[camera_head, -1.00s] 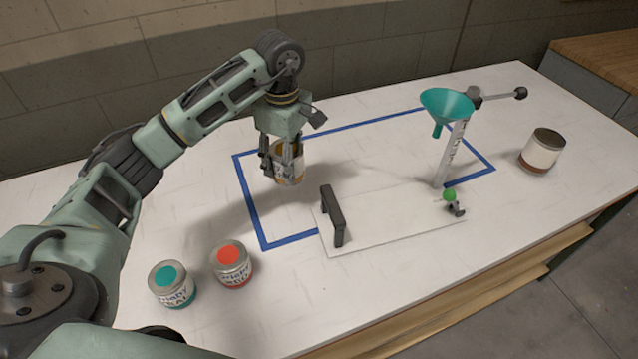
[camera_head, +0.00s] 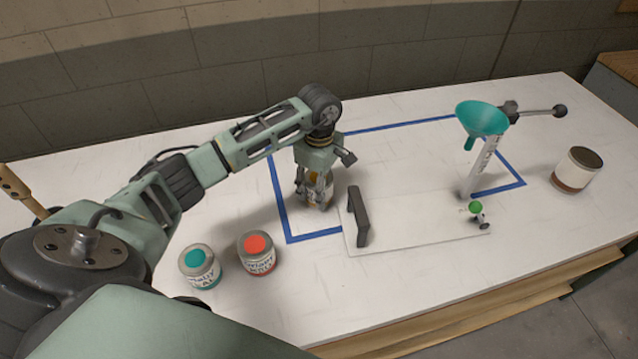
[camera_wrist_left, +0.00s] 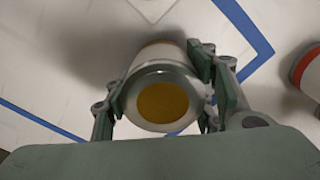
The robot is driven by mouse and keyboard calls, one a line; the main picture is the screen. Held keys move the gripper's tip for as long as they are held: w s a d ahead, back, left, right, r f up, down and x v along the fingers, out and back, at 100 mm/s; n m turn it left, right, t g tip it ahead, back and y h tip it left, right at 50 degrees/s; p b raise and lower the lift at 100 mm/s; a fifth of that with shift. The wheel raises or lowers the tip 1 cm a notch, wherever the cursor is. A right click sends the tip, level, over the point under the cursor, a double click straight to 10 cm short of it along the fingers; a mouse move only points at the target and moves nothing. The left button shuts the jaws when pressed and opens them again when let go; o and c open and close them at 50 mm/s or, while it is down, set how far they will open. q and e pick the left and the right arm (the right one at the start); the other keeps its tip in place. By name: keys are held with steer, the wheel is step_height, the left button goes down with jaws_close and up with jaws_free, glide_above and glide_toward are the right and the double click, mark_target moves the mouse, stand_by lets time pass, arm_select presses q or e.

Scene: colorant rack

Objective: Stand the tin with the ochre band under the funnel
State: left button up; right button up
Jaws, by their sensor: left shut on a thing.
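The tin with the ochre band (camera_head: 318,190) is between the fingers of my left gripper (camera_head: 315,196), inside the left part of the blue tape outline. In the left wrist view the tin's ochre lid spot (camera_wrist_left: 163,103) shows between both fingers, which are shut on it. Whether the tin touches the table is hard to tell. The teal funnel (camera_head: 482,119) is held above the table at the right, beside a pale upright post (camera_head: 482,167). The spot under the funnel looks empty. My right gripper is not in view.
A white board (camera_head: 415,222) with a black upright handle (camera_head: 358,216) lies between tin and funnel. A green-topped knob (camera_head: 476,209) stands at its right end. Teal-topped (camera_head: 200,267) and red-topped (camera_head: 257,254) tins stand front left; a brown-banded tin (camera_head: 577,169) stands far right.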

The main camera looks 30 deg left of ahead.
arm_select(q)
steer(key=shift+f, duration=0.2)
steer(key=o, duration=1.3)
steer(key=shift+c, duration=0.2)
